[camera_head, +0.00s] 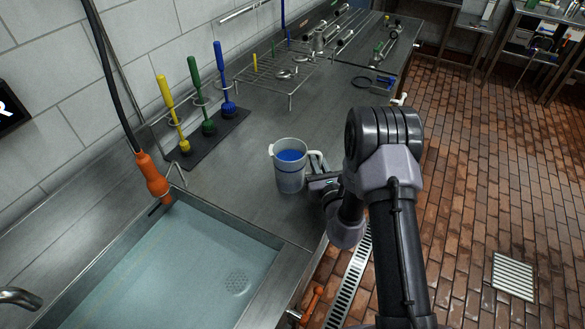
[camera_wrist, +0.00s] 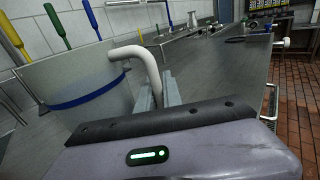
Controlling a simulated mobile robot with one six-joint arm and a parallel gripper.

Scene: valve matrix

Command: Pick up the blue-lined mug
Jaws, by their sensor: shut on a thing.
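The blue-lined mug (camera_head: 290,172) is a pale grey cup with a blue band and a blue inside. It stands upright on the steel counter, or just above it; I cannot tell which. Its handle faces right, toward my arm. In the wrist view the mug (camera_wrist: 82,95) fills the left side, with its white handle (camera_wrist: 140,56) curving down to my gripper (camera_wrist: 160,92). My gripper is shut on the handle. Its fingertips are partly hidden behind the handle and the wrist housing. In the head view my gripper (camera_head: 318,182) is at the mug's right side.
A sink (camera_head: 185,265) with water lies in front, left of the mug. Yellow, green and blue brushes (camera_head: 207,110) stand in a holder behind it. A wire rack (camera_head: 278,72) and metal fittings (camera_head: 345,38) are farther back. An orange hose nozzle (camera_head: 152,175) hangs at left.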

